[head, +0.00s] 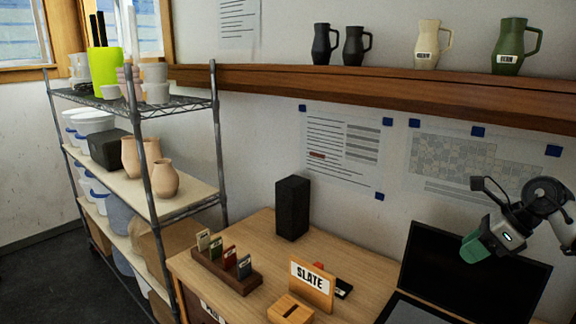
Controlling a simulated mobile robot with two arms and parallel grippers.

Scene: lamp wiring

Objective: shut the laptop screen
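The laptop stands open on the wooden desk at the lower right, its dark screen (440,262) raised and leaning back. Part of its keyboard base (408,312) shows at the bottom edge; the rest is cut off by the frame. My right gripper (474,214) comes in from the right, in front of the screen's upper right edge. One dark finger points left and a green-tipped part sits below it, with a gap between them. I see nothing held in that gap. My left gripper is out of view.
On the desk (248,236) are a black speaker (292,207), a rack of small cards (225,271), a SLATE sign (312,285) and a wooden block (290,310). A shelf with mugs (428,44) runs above. A wire rack (190,205) with pots stands left.

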